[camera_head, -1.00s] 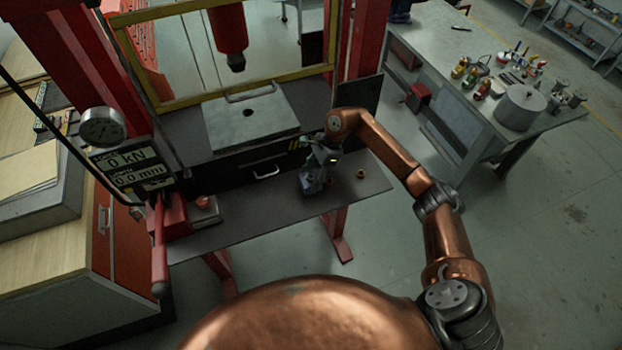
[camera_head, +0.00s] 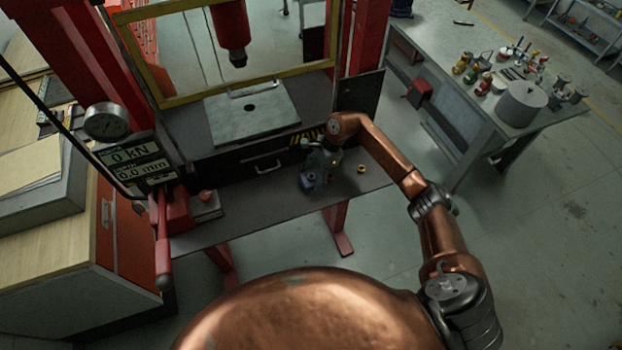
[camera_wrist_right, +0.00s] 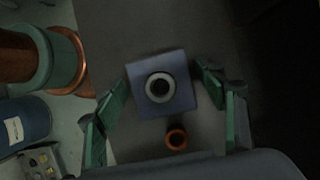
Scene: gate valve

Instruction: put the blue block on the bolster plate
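The blue block (camera_wrist_right: 180,101), square with a pale ring around a dark hole on top, lies between and just beyond my right gripper's fingertips in the right wrist view. My right gripper (camera_wrist_right: 161,78) has its green finger pads spread on either side of it; contact is not clear. In the head view my right gripper (camera_head: 316,172) is low over the front table and mostly hides the block. The bolster plate (camera_head: 232,122) is a grey slab with a central hole and a rear handle, behind and left of the gripper. My left gripper is not in view.
A small orange ring-shaped part (camera_head: 361,169) stands right of my gripper; an orange ring (camera_wrist_right: 176,138) shows close to the block. The red press ram (camera_head: 231,40) hangs above the plate, behind a yellow frame (camera_head: 165,104). A gauge and display stand left. The table's front middle is clear.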

